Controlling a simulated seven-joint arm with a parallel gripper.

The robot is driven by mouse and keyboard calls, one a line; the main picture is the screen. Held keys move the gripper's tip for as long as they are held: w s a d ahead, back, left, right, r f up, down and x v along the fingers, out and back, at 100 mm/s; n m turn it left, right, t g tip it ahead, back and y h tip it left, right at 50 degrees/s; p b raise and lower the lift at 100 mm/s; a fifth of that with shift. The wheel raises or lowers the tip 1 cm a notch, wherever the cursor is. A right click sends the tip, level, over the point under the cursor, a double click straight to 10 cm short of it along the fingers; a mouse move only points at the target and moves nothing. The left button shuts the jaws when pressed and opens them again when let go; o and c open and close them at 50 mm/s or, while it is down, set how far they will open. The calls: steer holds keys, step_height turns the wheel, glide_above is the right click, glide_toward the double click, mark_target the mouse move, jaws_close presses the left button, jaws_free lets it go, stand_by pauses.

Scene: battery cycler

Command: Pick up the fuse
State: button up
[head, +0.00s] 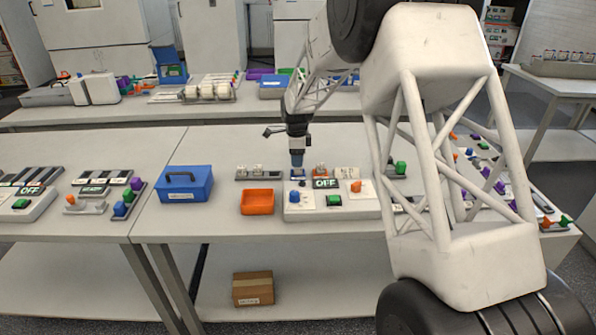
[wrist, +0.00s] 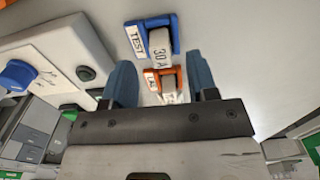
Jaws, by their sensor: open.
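In the wrist view, a white fuse (wrist: 160,43) marked "30 A" sits in a blue holder (wrist: 134,38) labelled "TEST". A second pale fuse (wrist: 168,84) sits in an orange holder (wrist: 152,82), its label partly hidden by my gripper. My gripper (wrist: 158,62) is open, with one blue finger on each side of the orange holder and nothing visibly gripped. In the head view, my gripper (head: 297,160) points down over the blue holder, behind the cycler box (head: 315,211). The orange holder (head: 320,170) is just to the right. Whether the fingers touch anything cannot be told.
The cycler box carries a blue knob (head: 294,196), a green button (head: 334,201), an orange switch (head: 356,187) and an "OFF" display (head: 325,183). An orange tray (head: 257,208) and a blue case (head: 184,190) stand to its left. A rack (head: 255,176) with white pieces is behind the tray.

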mark_target(298, 170)
steer(key=shift+f, duration=2.05)
steer(key=shift+c, duration=0.3)
jaws_close()
